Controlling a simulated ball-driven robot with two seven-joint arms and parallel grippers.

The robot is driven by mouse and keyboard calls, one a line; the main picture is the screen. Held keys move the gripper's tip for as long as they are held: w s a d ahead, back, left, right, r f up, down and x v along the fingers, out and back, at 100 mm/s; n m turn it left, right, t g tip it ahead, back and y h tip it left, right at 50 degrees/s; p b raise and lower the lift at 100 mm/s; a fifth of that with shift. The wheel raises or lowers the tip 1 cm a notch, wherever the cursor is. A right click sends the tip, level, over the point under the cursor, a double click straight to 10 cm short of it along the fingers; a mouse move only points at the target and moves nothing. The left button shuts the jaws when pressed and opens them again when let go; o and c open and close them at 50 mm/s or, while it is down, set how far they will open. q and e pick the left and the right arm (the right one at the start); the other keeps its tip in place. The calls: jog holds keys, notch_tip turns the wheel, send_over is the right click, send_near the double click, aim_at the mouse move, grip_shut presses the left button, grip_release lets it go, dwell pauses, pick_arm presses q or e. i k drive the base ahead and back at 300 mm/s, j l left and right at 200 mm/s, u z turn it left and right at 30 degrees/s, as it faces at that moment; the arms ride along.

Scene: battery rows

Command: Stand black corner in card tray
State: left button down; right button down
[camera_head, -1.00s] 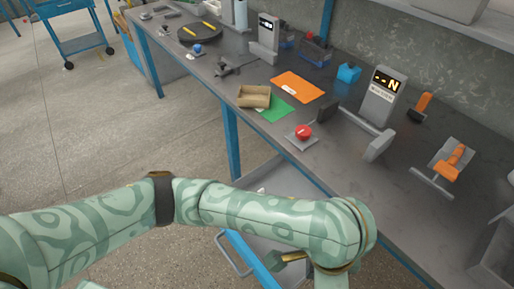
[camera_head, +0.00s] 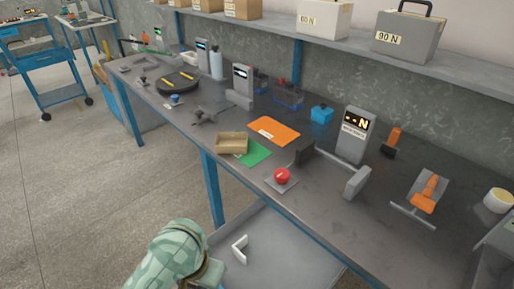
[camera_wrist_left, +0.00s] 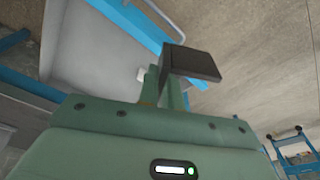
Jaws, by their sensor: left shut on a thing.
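In the left wrist view, my left gripper (camera_wrist_left: 165,88) is shut on the black corner (camera_wrist_left: 192,63), a dark angled piece that sticks out to the right of the fingers. It is held in the air, with floor and blue bench frame behind it. In the head view, part of my left arm shows at the bottom, but its gripper and the black corner are out of frame. The card tray (camera_head: 232,151), a brown open box, sits on the grey bench and looks empty. My right gripper is in neither view.
A green sheet (camera_head: 256,153) and an orange sheet (camera_head: 273,131) lie beside the card tray. A red button (camera_head: 282,176) and a grey force gauge (camera_head: 354,135) stand to the right. A white corner (camera_head: 239,249) lies on the lower shelf (camera_head: 285,250). The bench's front edge lies between my arm and the tray.

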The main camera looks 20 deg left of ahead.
aim_at(232, 147)
jog(key=j+z, duration=0.25)
jog(key=z, duration=0.2)
jog(key=i+j+z, duration=0.1)
jog(key=j+z, duration=0.15)
jog(key=z, duration=0.15)
jog(key=j+z, duration=0.25)
jog(key=z, duration=0.2)
jog(key=j+z, duration=0.1)
jog(key=j, duration=0.3)
jog(key=k+j+z, duration=0.1)
jog(key=j, duration=0.3)
jog(key=k+j+z, duration=0.15)
jog(key=j, duration=0.25)
jog(key=k+j+z, duration=0.1)
jog(key=j, duration=0.25)
jog(key=k+j+z, duration=0.1)
jog(key=j, duration=0.3)
jog(key=k+j+z, duration=0.1)
jog(key=j, duration=0.25)
jog(key=k+j+z, duration=0.1)
jog(key=k+j, duration=0.15)
jog(key=j, duration=0.1)
